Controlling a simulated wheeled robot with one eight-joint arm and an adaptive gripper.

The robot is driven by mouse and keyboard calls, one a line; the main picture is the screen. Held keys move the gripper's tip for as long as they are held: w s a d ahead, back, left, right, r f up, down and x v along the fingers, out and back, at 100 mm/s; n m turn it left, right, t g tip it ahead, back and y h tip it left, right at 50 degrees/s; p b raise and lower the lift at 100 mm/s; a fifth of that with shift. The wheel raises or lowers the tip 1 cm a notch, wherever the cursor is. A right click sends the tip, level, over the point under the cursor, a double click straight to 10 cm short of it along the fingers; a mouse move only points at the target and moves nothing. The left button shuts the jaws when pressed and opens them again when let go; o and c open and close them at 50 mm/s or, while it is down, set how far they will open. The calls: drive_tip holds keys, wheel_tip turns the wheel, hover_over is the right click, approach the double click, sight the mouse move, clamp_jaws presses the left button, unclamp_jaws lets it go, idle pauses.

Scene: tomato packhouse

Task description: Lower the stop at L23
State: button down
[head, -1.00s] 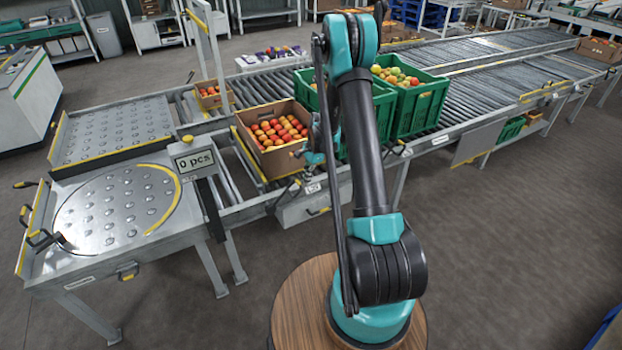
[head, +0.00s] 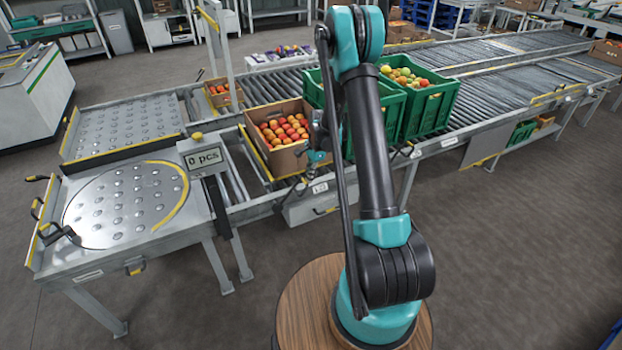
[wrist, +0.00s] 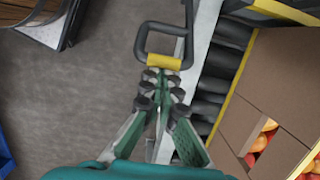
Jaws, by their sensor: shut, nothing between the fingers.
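A black lever with a bent loop handle and a yellow band (wrist: 163,62) stands beside the conveyor rail in the wrist view. My gripper (wrist: 162,88) is just below the yellow band in that picture, its fingers together and empty. Whether the fingertips touch the lever I cannot tell. In the head view my gripper (head: 318,157) is partly hidden by my arm, close to the conveyor's near side. A small white label (head: 319,187) sits on the near side below it; its text is too small to read surely.
A cardboard box of tomatoes (head: 283,158) stands on the conveyor beside my gripper. Green crates (head: 424,112) of tomatoes stand to its right. A "0 pcs" display (head: 202,158) and a round ball-top plate (head: 95,228) are at the left. The floor in front is clear.

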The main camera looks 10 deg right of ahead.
drive_tip(key=s+a+r+h, duration=0.2)
drive_tip(key=a, duration=0.5)
drive_tip(key=s+a+r+t+h, duration=0.1)
drive_tip(key=s+a+r+h, duration=0.2)
drive_tip(key=a, duration=0.5)
drive_tip(key=shift+t, duration=0.3)
drive_tip(key=shift+r, duration=0.1)
drive_tip(key=shift+r, duration=0.15)
wheel_tip(320, 180, up, 10)
idle(0.4)
